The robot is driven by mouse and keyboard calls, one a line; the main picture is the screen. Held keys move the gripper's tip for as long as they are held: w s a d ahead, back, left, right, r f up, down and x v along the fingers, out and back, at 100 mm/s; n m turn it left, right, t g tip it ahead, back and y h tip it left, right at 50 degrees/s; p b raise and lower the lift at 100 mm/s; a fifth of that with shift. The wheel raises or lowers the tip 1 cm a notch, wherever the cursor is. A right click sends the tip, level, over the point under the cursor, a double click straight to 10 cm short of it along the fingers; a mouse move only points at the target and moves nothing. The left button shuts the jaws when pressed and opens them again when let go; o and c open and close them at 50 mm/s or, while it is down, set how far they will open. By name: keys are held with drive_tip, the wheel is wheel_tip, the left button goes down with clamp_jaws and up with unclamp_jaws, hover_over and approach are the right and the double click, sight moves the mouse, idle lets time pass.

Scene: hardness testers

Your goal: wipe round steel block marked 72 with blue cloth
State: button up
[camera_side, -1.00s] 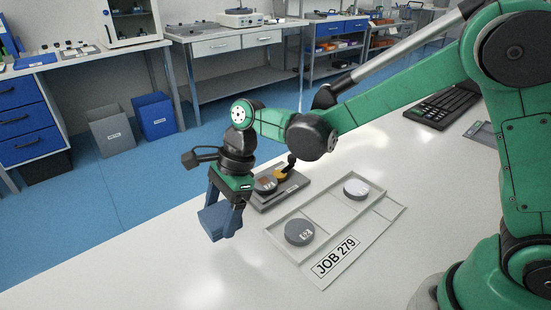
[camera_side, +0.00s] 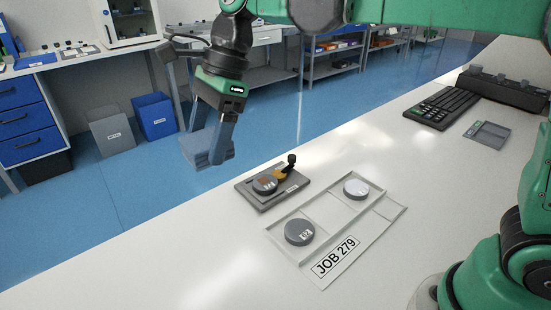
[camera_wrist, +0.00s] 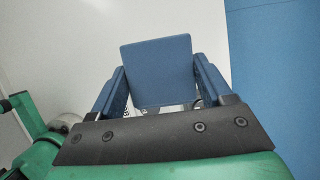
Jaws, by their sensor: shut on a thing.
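My gripper (camera_side: 209,138) is shut on a folded blue cloth (camera_side: 200,147) and holds it in the air, up and left of the tray. In the wrist view the cloth (camera_wrist: 157,68) is a flat blue square between the two fingers. A round steel block (camera_side: 299,232) with a small mark on top lies in the near end of the tray. A second round block (camera_side: 356,187) with a shiny top lies in its far end. A third round block (camera_side: 265,184) sits on a grey fixture. I cannot read the number 72 on any block. The cloth is apart from all of them.
The shallow grey tray (camera_side: 329,213) has a JOB 279 label (camera_side: 335,256) at its near side. The grey fixture (camera_side: 288,187) has a black-knobbed lever (camera_side: 291,160). The white table is clear at the front left.

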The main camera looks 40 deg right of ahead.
drive_tip(key=o, duration=0.5)
drive_tip(key=c, duration=0.4)
drive_tip(key=w+d+f, duration=0.1)
drive_tip(key=d, duration=0.1)
drive_tip(key=w+d+f, duration=0.2)
drive_tip(key=d, duration=0.1)
drive_tip(key=w+d+f, duration=0.1)
drive_tip(key=w+d, duration=0.1)
drive_tip(key=d, duration=0.1)
drive_tip(key=shift+f, duration=0.15)
hover_over(269, 178)
drive_tip(key=d, duration=0.1)
wheel_tip(269, 178, down, 5)
drive_tip(key=shift+d+f, duration=0.1)
drive_tip(key=shift+f, duration=2.85)
wheel_tip(269, 178, down, 2)
drive_tip(key=shift+o, duration=0.2)
drive_tip(key=shift+a, duration=0.85)
drive_tip(key=shift+w+a, duration=0.1)
drive_tip(key=shift+a, duration=1.35)
drive_tip(key=shift+d, duration=2.35)
drive_tip(key=shift+a, duration=2.35)
drive_tip(key=shift+d+r, duration=0.1)
drive_tip(key=shift+r, duration=3.9)
